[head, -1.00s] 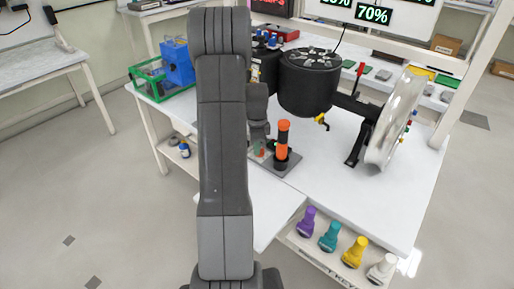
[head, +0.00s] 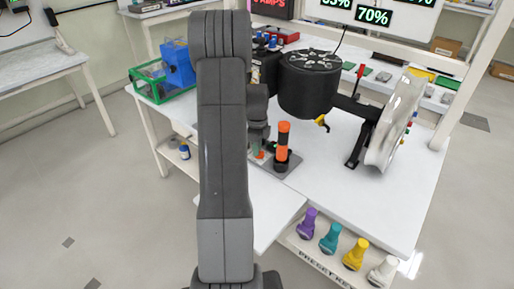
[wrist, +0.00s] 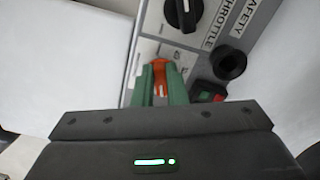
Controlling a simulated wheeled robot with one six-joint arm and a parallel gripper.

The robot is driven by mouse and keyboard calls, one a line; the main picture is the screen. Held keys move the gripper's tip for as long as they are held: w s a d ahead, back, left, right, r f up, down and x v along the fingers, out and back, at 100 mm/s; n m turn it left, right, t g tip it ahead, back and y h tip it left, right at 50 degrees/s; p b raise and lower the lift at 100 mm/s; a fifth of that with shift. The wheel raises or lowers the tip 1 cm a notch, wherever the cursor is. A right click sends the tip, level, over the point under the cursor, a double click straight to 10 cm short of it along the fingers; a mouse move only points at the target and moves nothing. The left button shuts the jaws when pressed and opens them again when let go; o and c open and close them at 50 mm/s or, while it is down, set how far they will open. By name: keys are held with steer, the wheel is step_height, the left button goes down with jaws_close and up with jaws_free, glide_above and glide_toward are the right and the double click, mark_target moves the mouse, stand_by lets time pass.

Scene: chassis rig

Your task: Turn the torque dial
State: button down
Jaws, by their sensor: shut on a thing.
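In the wrist view, a control panel (wrist: 150,48) carries a black dial (wrist: 183,12) with a white mark, beside the printed words THROTTLE and SAFETY. Below it, an orange control (wrist: 160,72) stands between the green fingertips of my gripper (wrist: 160,88), which is shut on it. The fingers hide much of it, and I cannot read a torque label. In the head view, my gripper (head: 258,148) is down at the small panel, just left of an upright orange-and-black handle (head: 282,145).
A black round socket (wrist: 230,64) and red and green buttons (wrist: 208,92) sit right of my fingers. Coloured knobs (head: 330,238) line a front shelf.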

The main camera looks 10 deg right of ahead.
steer(key=c, duration=1.5)
jaws_free()
steer(key=shift+o, duration=0.2)
step_height(320, 180, up, 14)
steer(key=shift+f, duration=0.1)
step_height(320, 180, down, 14)
steer(key=shift+r, duration=0.1)
